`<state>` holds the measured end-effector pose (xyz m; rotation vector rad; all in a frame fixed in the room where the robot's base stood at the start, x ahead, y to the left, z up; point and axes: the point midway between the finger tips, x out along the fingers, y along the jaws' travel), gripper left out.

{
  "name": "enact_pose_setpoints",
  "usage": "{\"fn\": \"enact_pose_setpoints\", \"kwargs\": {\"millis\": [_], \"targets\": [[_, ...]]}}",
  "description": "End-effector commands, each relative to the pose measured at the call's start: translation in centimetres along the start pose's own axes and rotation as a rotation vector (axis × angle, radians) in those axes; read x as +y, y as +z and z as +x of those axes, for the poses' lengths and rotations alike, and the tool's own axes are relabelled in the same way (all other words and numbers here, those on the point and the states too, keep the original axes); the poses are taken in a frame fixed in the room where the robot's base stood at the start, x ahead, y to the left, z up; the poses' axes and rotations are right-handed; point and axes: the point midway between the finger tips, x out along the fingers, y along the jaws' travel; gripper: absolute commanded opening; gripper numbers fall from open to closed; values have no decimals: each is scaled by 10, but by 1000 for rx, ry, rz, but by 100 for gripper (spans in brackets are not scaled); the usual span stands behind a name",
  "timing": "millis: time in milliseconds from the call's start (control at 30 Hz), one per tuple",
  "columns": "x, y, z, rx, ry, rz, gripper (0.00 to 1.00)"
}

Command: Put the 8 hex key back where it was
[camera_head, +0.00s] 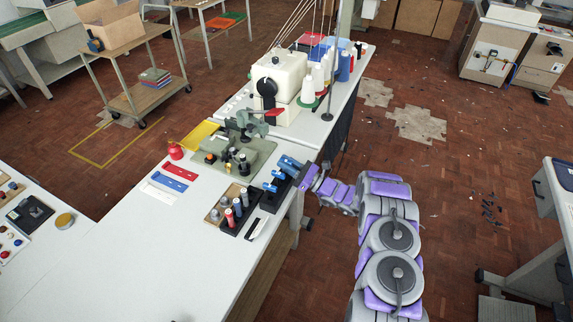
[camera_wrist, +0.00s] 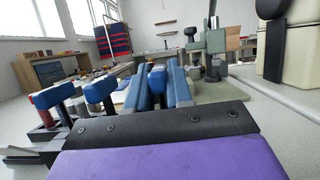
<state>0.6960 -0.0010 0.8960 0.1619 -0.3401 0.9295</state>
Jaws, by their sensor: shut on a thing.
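My gripper (camera_head: 289,165) is at the right edge of the white worktable, by a black block (camera_head: 272,201). In the wrist view its two blue fingers (camera_wrist: 157,88) are closed around a blue handle (camera_wrist: 157,78), which I take to be the 8 hex key; no size mark is legible. Its shaft and tip are hidden, so I cannot tell whether it is in the block. Two other blue T-handled keys (camera_head: 270,187) stand upright in the block. They also show left of the fingers in the wrist view (camera_wrist: 101,90).
Left of the block, a holder has red and grey cylinders (camera_head: 237,206). Behind are a green fixture (camera_head: 235,155) and a cream sewing machine (camera_head: 280,75). Red and blue strips (camera_head: 180,172) lie further left. The table's near left part (camera_head: 150,260) is clear.

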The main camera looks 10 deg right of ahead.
Motion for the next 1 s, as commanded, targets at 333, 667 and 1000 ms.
{"fn": "enact_pose_setpoints", "kwargs": {"millis": [333,667,1000], "targets": [[0,-2,0,0,1,0,43],[0,0,0,0,0,0,46],[-1,0,-56,2,-5,1,46]]}}
